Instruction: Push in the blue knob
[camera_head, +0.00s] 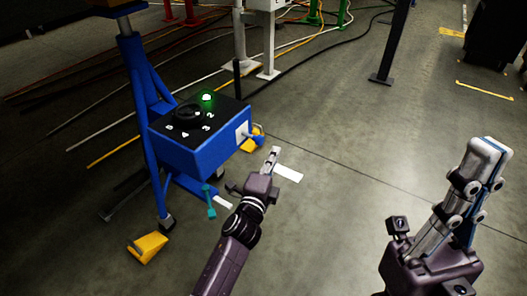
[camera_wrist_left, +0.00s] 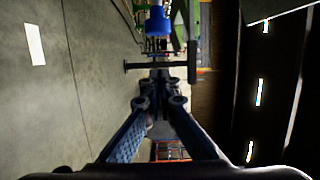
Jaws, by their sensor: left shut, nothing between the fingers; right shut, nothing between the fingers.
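The blue knob (camera_head: 257,138) sticks out from a white plate on the right side of a blue control box (camera_head: 195,153) in the head view. A blue round part that looks like the knob (camera_wrist_left: 157,22) shows at the top middle of the left wrist view, beyond the fingertips. My left gripper (camera_head: 273,154) is shut and empty, just below and right of the knob in the head view. Its shut fingers also show in the left wrist view (camera_wrist_left: 160,76). I see a gap between fingers and knob. My right gripper (camera_head: 489,149) is shut and empty at the far right, away from the box.
The box's black top carries a black dial (camera_head: 187,113), white numerals and a lit green lamp (camera_head: 207,97). A blue stand (camera_head: 146,90) with yellow feet (camera_head: 147,246) supports the box. Cables lie on the floor behind. The concrete floor between my grippers is clear.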

